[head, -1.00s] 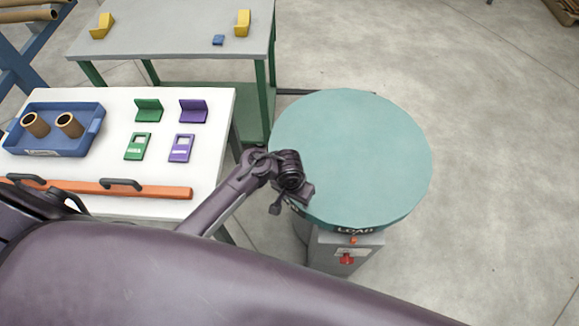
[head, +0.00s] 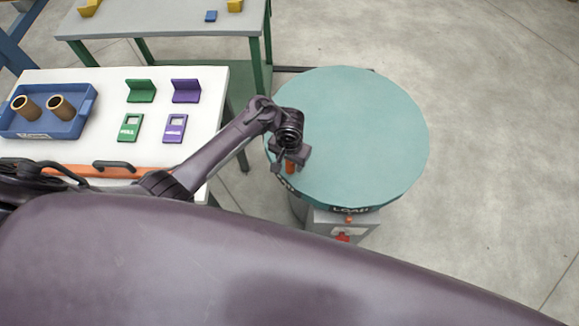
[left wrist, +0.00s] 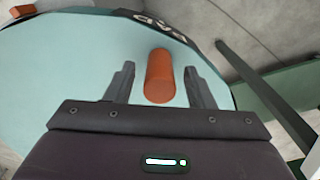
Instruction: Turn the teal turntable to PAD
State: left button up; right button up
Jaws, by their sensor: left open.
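The teal turntable (head: 350,135) is a round disc on a grey stand. Its dark rim shows LOAD (head: 350,209) at the front, above a small orange marker (head: 349,219). My left gripper (head: 287,163) is over the turntable's left edge, at an upright orange peg (head: 290,167). In the left wrist view the open fingers (left wrist: 157,84) lie on either side of the orange peg (left wrist: 160,76), with gaps showing on both sides. The PAD label (left wrist: 160,25) is on the rim just beyond it. My right gripper is out of view.
A white table (head: 210,105) at the left holds a blue tray (head: 75,129) with two brown tubes, green and purple brackets and cards, and an orange bar (head: 75,170). A grey table (head: 160,18) stands behind. The floor right of the turntable is clear.

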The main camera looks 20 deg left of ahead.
pick_arm(q)
jog(key=shift+f+b, duration=0.3)
jog(key=shift+f, duration=1.4)
jog(key=shift+c, duration=0.3)
grip_shut()
